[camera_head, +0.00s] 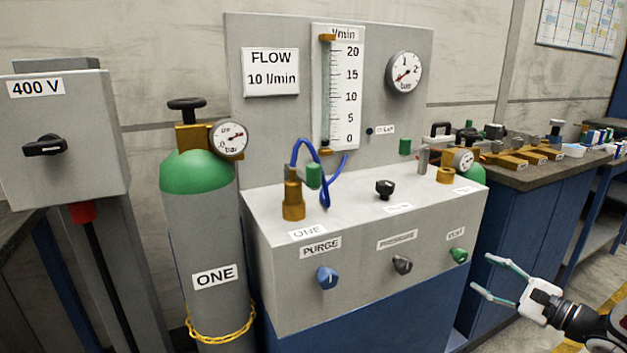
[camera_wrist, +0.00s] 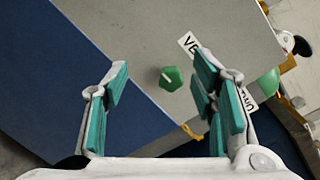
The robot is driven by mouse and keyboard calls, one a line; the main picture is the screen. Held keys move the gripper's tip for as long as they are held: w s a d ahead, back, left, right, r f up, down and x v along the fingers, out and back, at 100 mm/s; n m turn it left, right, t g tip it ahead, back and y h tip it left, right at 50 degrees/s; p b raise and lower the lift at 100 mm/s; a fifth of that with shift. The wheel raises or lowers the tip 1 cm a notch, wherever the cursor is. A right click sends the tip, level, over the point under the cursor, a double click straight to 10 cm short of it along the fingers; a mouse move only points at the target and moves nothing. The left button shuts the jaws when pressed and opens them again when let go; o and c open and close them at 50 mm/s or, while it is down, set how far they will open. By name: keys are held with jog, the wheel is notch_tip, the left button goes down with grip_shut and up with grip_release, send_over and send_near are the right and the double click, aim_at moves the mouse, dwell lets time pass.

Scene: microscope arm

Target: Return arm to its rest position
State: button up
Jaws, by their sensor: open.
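My gripper (camera_head: 483,273) is open and empty at the lower right of the head view, its two fingers spread and pointing left. It is in front of the grey panel's right end, near the green knob (camera_head: 457,255) labelled VENT. In the wrist view the teal finger pads of my gripper (camera_wrist: 160,78) are apart, and the green knob (camera_wrist: 171,78) shows in the gap between them. The gripper appears clear of the knob; the exact distance is hard to tell.
The grey panel box (camera_head: 365,240) also carries a blue PURGE knob (camera_head: 327,277) and a dark PRESSURE knob (camera_head: 402,265). A green-topped cylinder (camera_head: 200,220) stands left. A dark workbench (camera_head: 530,178) with several brass parts stands right. Floor around my gripper looks free.

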jog(key=s+a+r+n+g+y, duration=0.2)
jog(key=a+r+n+g, duration=0.25)
jog(key=a, duration=0.45)
jog(key=s+a+r+n+g+y, duration=0.25)
jog(key=a+r+n, duration=0.2)
jog(key=a, duration=0.45)
jog(key=s+a+r+n+g+h, duration=0.1)
jog(key=s+a+r+n+g, duration=0.15)
jog(key=s+a, duration=0.3)
jog(key=s+a+r+n+g+h, duration=0.1)
jog(key=s+a+r+n+g, duration=0.1)
jog(key=s+a+r+g, duration=0.3)
jog(key=s+a+n+g+h, duration=0.2)
jog(key=s+a+n+h, duration=0.2)
jog(key=s, duration=0.7)
jog(key=s+d+f+n+t+h, duration=0.1)
jog(key=s+d+n+h, duration=0.15)
jog(key=s, duration=0.35)
jog(key=s+d+n+h, duration=0.1)
jog(key=s+d+h, duration=0.1)
jog(key=s+h, duration=0.3)
notch_tip(320, 180, up, 26)
jog(key=s+t+p, duration=0.1)
jog(key=t+p, duration=0.3)
jog(key=p, duration=2)
jog(key=shift+d+y, duration=0.4)
jog(key=shift+f, duration=0.1)
